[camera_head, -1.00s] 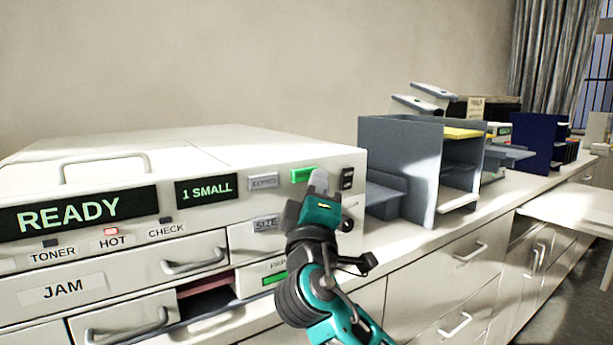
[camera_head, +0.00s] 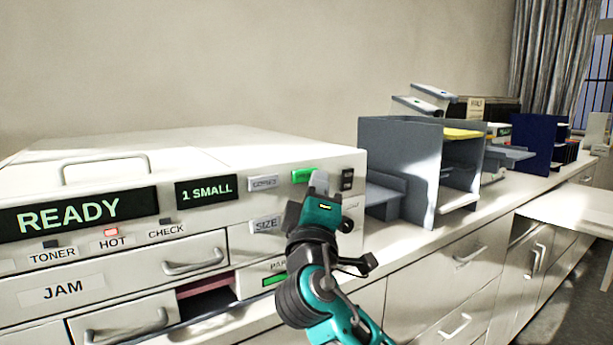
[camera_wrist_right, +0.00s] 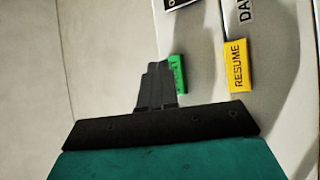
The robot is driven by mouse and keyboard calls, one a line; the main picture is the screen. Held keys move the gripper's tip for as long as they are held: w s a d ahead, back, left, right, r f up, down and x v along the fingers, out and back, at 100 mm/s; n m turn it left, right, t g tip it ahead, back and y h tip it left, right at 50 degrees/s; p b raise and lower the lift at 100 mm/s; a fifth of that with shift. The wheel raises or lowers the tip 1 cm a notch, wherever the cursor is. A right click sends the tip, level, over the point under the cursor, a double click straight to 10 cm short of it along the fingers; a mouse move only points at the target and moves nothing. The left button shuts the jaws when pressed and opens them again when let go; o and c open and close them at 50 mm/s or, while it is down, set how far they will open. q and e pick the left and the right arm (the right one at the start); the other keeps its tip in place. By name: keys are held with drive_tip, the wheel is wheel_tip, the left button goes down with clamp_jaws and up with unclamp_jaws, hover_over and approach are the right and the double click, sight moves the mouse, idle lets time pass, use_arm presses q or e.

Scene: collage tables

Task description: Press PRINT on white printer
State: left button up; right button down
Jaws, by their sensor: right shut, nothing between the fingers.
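The white printer (camera_head: 200,150) stands at the left of the head view. Its displays read READY and 1 SMALL. A green button (camera_head: 303,175) sits high on its front at the right; its label is not readable here. My right gripper (camera_head: 319,183) is shut and empty, its tips at the right end of this button and hiding part of it. In the right wrist view the fingertips (camera_wrist_right: 155,70) are beside the green button (camera_wrist_right: 178,73), overlapping its edge; I cannot tell whether they touch. A yellow RESUME button (camera_wrist_right: 237,65) is nearby. My left gripper is not in view.
A SIZE button (camera_head: 266,226) and a dark switch (camera_head: 347,179) flank my gripper on the printer front. A grey sorter (camera_head: 400,165) stands right of the printer. Drawers with handles (camera_head: 470,255) run below the counter. The HOT lamp (camera_head: 111,232) glows red.

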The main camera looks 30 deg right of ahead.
drive_tip(key=shift+w, duration=0.15)
idle(0.8)
drive_tip(key=shift+w, duration=0.3)
drive_tip(key=shift+w+b, duration=0.3)
drive_tip(key=shift+w, duration=0.15)
idle(0.6)
drive_tip(key=shift+s, duration=0.9)
drive_tip(key=shift+s+d, duration=0.2)
drive_tip(key=shift+s, duration=2.3)
